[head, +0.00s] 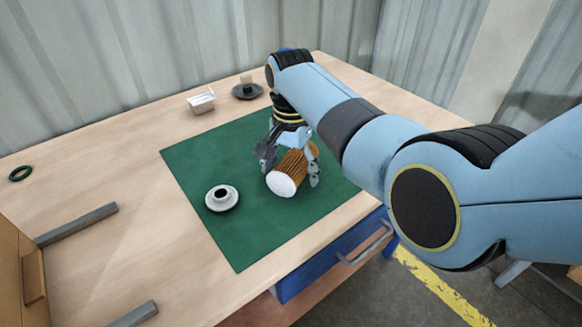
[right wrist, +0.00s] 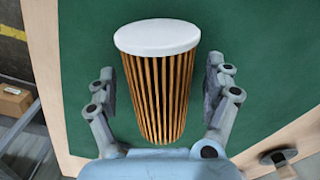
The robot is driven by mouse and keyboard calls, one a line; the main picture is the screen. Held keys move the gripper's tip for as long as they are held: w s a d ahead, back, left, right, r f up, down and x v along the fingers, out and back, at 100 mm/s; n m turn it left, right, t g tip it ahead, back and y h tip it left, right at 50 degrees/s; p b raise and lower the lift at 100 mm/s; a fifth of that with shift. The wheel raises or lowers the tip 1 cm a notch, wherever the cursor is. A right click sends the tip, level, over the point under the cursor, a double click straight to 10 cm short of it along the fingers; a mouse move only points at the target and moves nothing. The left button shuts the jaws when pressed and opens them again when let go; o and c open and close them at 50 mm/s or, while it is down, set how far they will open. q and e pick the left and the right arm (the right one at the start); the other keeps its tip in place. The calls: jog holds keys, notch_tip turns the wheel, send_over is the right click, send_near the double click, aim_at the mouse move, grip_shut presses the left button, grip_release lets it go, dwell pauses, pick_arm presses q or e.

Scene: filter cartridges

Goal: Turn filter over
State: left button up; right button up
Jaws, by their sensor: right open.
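The filter (head: 294,170) is a cylinder with brown pleats and a white end cap. In the head view it lies on its side on the green mat (head: 215,155), with the white cap towards the lower left. My right gripper (head: 290,176) is open, with one finger on each side of the filter. In the right wrist view the filter (right wrist: 157,85) lies between the two spread fingers of the gripper (right wrist: 165,92), with a gap showing on both sides. The far end of the filter is partly hidden by the gripper. My left gripper is not in view.
A white round part with a dark centre (head: 222,197) sits on the mat left of the filter. A white box-like holder (head: 201,101) and a dark dish (head: 247,91) stand at the back. A green ring (head: 20,173) lies far left. Grey rails (head: 77,224) lie at the left front.

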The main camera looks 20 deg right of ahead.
aim_at(291, 160)
notch_tip(291, 160, up, 12)
dwell(0.5)
jog(key=shift+f, duration=0.1)
